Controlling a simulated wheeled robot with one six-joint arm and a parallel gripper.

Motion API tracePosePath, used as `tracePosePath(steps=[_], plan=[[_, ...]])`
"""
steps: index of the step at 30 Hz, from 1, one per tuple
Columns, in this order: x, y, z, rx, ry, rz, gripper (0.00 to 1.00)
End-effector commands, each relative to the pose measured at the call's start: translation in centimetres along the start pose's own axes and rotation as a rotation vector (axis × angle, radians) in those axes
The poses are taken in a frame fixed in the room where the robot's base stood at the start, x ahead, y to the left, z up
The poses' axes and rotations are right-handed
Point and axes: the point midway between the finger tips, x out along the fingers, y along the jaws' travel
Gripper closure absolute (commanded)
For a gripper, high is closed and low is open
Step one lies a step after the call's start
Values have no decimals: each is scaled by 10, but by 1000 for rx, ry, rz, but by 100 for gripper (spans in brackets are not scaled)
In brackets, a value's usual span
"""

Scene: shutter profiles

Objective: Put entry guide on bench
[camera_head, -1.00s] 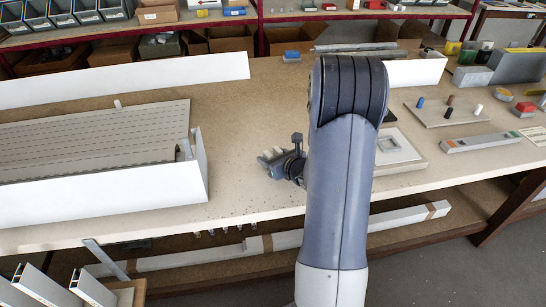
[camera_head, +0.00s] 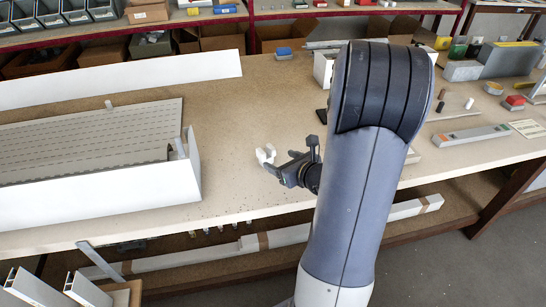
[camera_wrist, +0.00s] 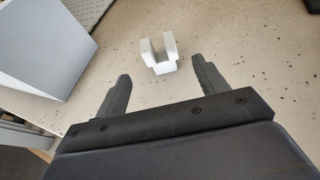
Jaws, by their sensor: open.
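The entry guide (camera_head: 265,155), a small white U-shaped piece with two upright prongs, stands on the bench (camera_head: 235,110). In the wrist view the entry guide (camera_wrist: 159,53) is just beyond my fingertips and roughly between them, with bare bench around it. My gripper (camera_head: 279,170) is open and empty, right of the guide in the head view and apart from it. In the wrist view the two dark fingers of my gripper (camera_wrist: 160,72) are spread wide.
A white box (camera_head: 100,190) holding perforated grey slats stands on the left of the bench. A grey level-like bar (camera_head: 470,135) and small blocks lie on the right. My arm hides part of the bench.

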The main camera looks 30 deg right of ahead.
Motion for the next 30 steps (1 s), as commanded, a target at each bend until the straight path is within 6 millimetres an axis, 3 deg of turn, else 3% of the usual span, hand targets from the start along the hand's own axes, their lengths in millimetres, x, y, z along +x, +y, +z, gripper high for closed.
tracePosePath(steps=[3,9,26,30], plan=[[-17,-1,1,1,-1,-4,32],[-29,0,0,1,0,-1,32],[-30,0,0,1,0,0,32],[-30,0,0,1,0,0,42]])
